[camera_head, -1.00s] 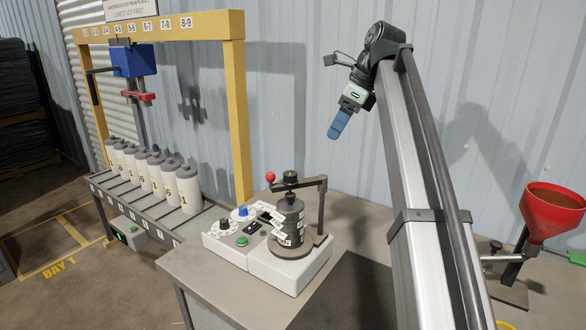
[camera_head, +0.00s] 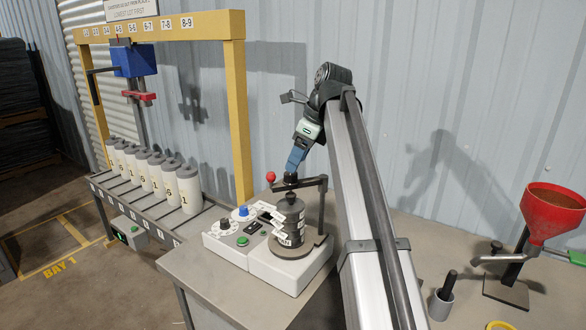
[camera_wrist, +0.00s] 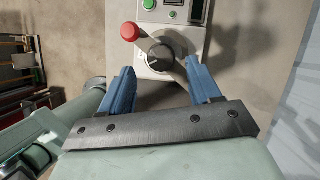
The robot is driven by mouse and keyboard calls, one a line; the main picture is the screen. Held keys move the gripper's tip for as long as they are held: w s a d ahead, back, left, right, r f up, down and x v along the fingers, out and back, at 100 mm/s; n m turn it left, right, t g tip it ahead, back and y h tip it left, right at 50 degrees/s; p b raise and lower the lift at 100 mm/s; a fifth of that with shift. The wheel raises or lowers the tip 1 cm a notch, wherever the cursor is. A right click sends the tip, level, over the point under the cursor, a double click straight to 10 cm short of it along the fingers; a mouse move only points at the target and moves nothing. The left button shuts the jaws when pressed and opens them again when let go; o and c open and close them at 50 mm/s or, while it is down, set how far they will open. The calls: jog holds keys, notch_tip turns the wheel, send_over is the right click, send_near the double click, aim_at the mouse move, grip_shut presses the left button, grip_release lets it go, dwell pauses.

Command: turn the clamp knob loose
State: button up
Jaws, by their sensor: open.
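The black clamp knob (camera_head: 290,178) sits on top of the clamp arm (camera_head: 314,182), above a dark cylinder stack with white labels (camera_head: 290,215). In the wrist view the knob (camera_wrist: 161,57) is a round black dial with a light mark line. My gripper (camera_head: 293,168) points down at the knob from just above it. In the wrist view its blue fingers are apart, one on each side of the knob, with gaps showing. Whether the fingertips reach down to the knob's height is hard to tell. The red ball handle (camera_head: 270,176) stands left of the knob.
The clamp stands on a white control box (camera_head: 282,268) with dials and a green button (camera_head: 242,241). A yellow frame (camera_head: 240,120) and a rack of white cylinders (camera_head: 189,190) are at left. A red funnel (camera_head: 552,212) and a small grey cup (camera_head: 441,304) are at right.

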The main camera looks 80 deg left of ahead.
aim_at(291, 177)
jog(key=shift+x, duration=1.9)
jog(key=shift+c, duration=0.4)
jog(key=c, duration=1)
jog(key=shift+n, duration=0.3)
jog(key=shift+a+n+h, duration=0.2)
jog(key=shift+n+h, duration=0.3)
jog(key=shift+n, duration=0.7)
jog(key=shift+n+g+h, duration=0.4)
jog(key=shift+n+h, duration=0.2)
jog(key=shift+n, duration=0.9)
